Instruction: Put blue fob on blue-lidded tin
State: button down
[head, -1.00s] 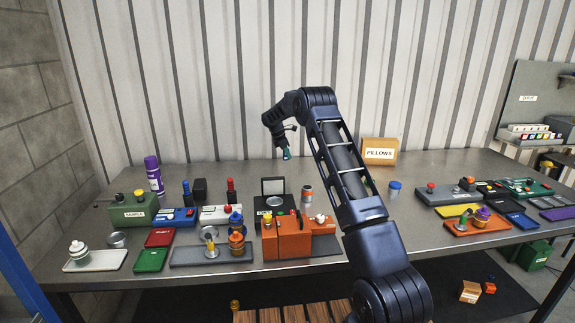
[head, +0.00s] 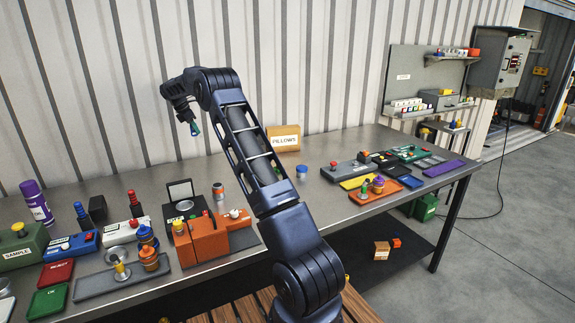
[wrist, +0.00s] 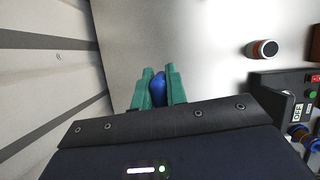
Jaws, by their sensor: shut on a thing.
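My gripper (head: 194,129) is raised above the back left part of the bench, near the corrugated wall. In the wrist view its green fingers (wrist: 159,88) are shut on the blue fob (wrist: 159,90), which shows as a dark blue piece between them. In the head view the fob is too small to make out clearly. The blue-lidded tin (head: 302,172) stands upright on the bench, right of my arm and in front of the PILLOWS box. It is well to the right of my gripper, and I do not see it in the wrist view.
The PILLOWS box (head: 283,138) stands at the back against the wall. A small orange-banded can (head: 218,191) and an orange block (head: 200,240) stand left of my arm. An orange tray (head: 376,190) with small items lies at the right.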

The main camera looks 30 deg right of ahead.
jog(key=s+d+r, duration=0.1)
jog(key=s+d, duration=0.1)
jog(key=d, duration=0.9)
notch_tip(320, 180, up, 3)
jog(key=m, duration=0.1)
send_over(303, 168)
notch_tip(303, 168, down, 20)
jog(key=shift+f, duration=0.1)
jog(key=c, duration=1.8)
grip_release()
jog(key=shift+f, duration=0.15)
jog(key=shift+c, duration=0.2)
jog(key=o, duration=0.4)
jog(key=shift+o, duration=0.2)
